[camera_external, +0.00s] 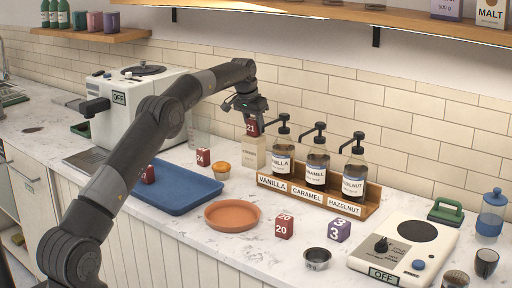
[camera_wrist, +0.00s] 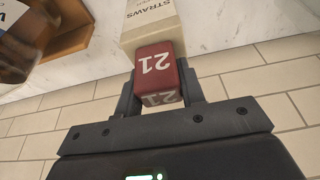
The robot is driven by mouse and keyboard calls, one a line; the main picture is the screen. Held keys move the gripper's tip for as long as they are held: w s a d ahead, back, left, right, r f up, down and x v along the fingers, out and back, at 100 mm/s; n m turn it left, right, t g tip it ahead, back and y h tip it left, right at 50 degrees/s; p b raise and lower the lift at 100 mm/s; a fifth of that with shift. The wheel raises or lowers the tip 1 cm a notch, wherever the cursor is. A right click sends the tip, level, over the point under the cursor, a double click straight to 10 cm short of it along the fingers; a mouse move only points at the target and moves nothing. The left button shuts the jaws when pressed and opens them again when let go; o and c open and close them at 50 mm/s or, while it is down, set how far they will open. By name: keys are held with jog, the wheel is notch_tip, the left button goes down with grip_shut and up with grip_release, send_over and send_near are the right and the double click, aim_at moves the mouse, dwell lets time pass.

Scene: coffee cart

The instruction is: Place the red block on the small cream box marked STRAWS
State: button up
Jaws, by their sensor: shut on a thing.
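A red block marked 21 (camera_external: 251,128) is held between the fingers of my gripper (camera_external: 248,112). In the wrist view, the red block (camera_wrist: 158,72) sits between the two dark fingertips (camera_wrist: 160,85). The cream box marked STRAWS (camera_external: 254,153) stands upright directly below the block, left of the syrup rack. In the wrist view, the cream box (camera_wrist: 150,25) shows just past the block. The block appears at the top of the box; I cannot tell whether they touch. The box's top face is mostly hidden by the block.
The wooden syrup rack (camera_external: 300,195) with pump bottles stands close on the right. A muffin (camera_external: 221,171) and a red block marked 24 (camera_external: 203,157) are to the left. A blue tray (camera_external: 180,203), orange plate (camera_external: 232,215) and other number blocks are in front.

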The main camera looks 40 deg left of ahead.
jog(key=shift+f, duration=0.1)
jog(key=o, duration=1)
jog(key=v, duration=1.1)
jog(key=s+d+r, duration=0.6)
jog(key=s+r, duration=0.4)
jog(key=s, duration=0.1)
jog(key=s+d+r+t, duration=0.1)
jog(key=s+d, duration=0.1)
jog(key=s, duration=0.6)
jog(key=s+d+r, duration=0.1)
jog(key=s+d, duration=0.1)
jog(key=s, duration=0.5)
jog(key=s+d+f, duration=0.1)
jog(key=s+f, duration=0.4)
jog(key=s, duration=0.4)
jog(key=s+d+f, duration=0.1)
jog(key=s+f, duration=0.4)
jog(key=s, duration=0.5)
jog(key=s+d+f+t, duration=0.1)
jog(key=s+f, duration=0.4)
jog(key=s, duration=0.4)
jog(key=shift+f, duration=0.2)
